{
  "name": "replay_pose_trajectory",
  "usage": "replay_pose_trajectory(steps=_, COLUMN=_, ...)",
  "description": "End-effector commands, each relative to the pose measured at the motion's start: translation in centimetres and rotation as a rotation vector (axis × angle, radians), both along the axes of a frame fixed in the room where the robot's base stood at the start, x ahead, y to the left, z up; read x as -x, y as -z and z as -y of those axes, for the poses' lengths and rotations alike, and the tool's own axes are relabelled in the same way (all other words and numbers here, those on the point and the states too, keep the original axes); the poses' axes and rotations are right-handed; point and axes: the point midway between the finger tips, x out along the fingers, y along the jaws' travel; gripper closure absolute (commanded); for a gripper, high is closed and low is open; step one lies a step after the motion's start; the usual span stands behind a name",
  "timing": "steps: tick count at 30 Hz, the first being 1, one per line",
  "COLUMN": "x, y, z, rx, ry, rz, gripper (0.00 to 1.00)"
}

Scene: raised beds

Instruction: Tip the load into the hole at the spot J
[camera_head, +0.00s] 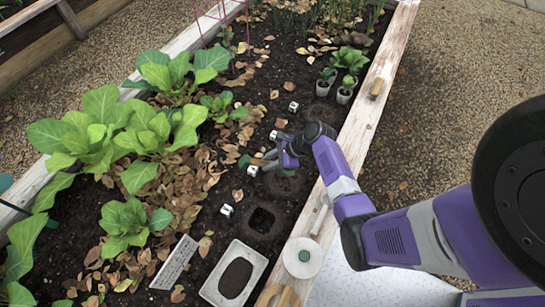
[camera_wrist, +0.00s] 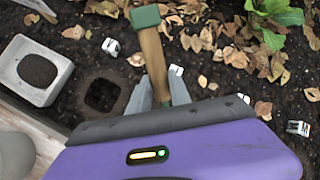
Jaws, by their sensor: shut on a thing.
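My gripper (camera_head: 283,152) is shut on the wooden handle (camera_wrist: 154,62) of a tool with a green end (camera_wrist: 146,17), above the bed soil. In the head view the tool's green end (camera_head: 244,161) points left. Its other end and any load are hidden. A dark square hole (camera_head: 262,220) lies in the soil below and in front of the gripper; it also shows in the wrist view (camera_wrist: 103,95), left of the fingers. A white marker cube (camera_head: 227,210) stands beside it. Other white cubes (camera_head: 252,170) line the bed.
A grey stone box with soil (camera_head: 212,293) stands nearest in the bed, beside a grey plaque (camera_head: 174,262). Leafy plants (camera_head: 130,220) fill the left side. Small potted seedlings (camera_head: 346,90) stand farther back. A round cream item (camera_head: 302,258) sits on the wooden edge (camera_head: 370,125).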

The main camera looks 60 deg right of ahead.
Motion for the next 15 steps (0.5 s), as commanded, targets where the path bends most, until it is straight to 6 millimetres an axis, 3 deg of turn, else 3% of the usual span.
replay_pose_trajectory(steps=15, x=-2.7, y=1.0, z=-2.3, rx=0.247, ry=-0.002, rz=-0.271, gripper=1.00)
